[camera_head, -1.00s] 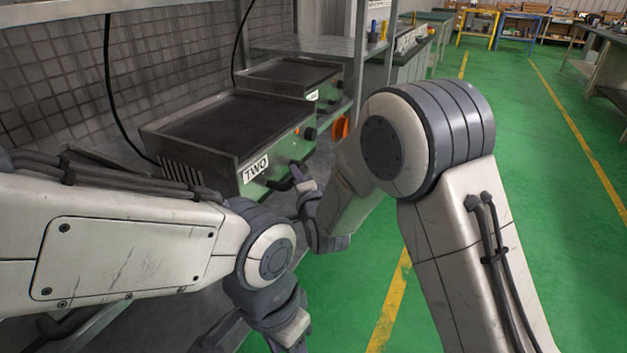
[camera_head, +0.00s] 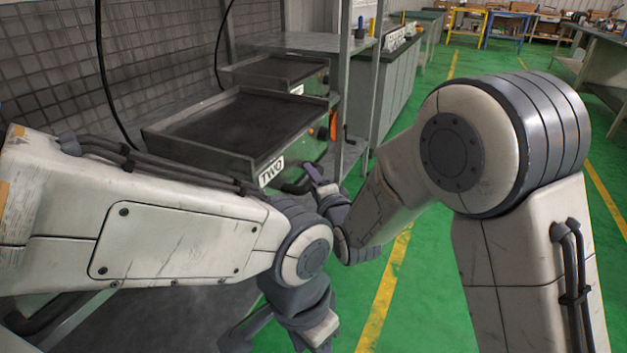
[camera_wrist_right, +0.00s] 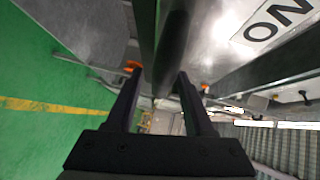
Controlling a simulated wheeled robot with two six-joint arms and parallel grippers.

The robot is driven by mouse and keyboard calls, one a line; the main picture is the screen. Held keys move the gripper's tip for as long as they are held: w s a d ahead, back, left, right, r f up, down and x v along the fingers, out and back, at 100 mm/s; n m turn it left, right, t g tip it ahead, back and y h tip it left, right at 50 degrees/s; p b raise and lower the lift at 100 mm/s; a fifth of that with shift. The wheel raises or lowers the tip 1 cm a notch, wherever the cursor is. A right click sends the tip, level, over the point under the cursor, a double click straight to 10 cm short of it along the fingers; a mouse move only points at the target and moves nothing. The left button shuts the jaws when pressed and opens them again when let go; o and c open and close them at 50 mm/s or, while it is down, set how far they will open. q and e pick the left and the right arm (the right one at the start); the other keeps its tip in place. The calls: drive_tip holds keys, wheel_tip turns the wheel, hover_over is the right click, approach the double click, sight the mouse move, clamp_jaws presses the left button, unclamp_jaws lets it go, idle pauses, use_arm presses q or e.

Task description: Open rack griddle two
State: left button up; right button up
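A second similar griddle (camera_head: 275,70) stands behind griddle two. A metal post (camera_head: 358,90) and grey cabinets (camera_head: 400,85) are beyond it. Green floor (camera_head: 430,260) with yellow lines lies open to the right. A tiled wall (camera_head: 50,75) is at the left.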

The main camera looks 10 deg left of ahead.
idle(0.3)
drive_tip(key=b+v, duration=0.5)
drive_tip(key=v, duration=0.5)
drive_tip(key=shift+s, duration=0.2)
drive_tip(key=shift+d, duration=0.15)
